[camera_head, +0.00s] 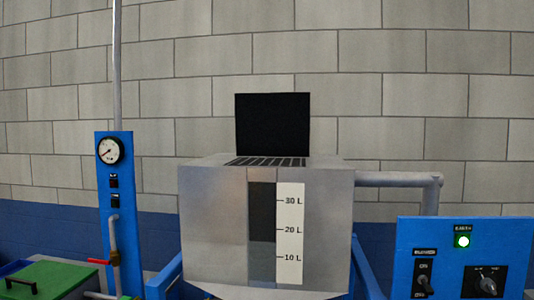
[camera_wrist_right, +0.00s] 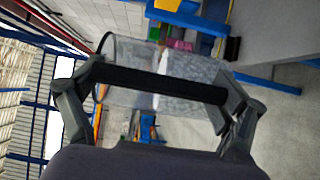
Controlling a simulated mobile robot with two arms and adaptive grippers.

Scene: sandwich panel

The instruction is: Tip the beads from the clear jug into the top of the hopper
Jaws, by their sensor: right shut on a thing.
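The hopper (camera_head: 215,225) is a grey metal box in the middle of the head view, with a dark slotted grate (camera_head: 265,162) on its top. A black panel (camera_head: 272,124) stands upright behind the grate. The clear jug (camera_wrist_right: 180,66) shows only in the right wrist view; its dark rim is at the left, and greyish contents, likely the beads, fill the right part. My right gripper (camera_wrist_right: 160,86) is shut on the jug, with a black bar, seemingly its handle, between the fingers. Neither gripper shows in the head view.
The hopper front has a level window (camera_head: 262,215) and a litre scale (camera_head: 290,235). A blue post with a gauge (camera_head: 109,150) stands left, a blue control panel (camera_head: 450,260) right. A grey pipe (camera_head: 395,179) leaves the hopper's right side. A block wall is behind.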

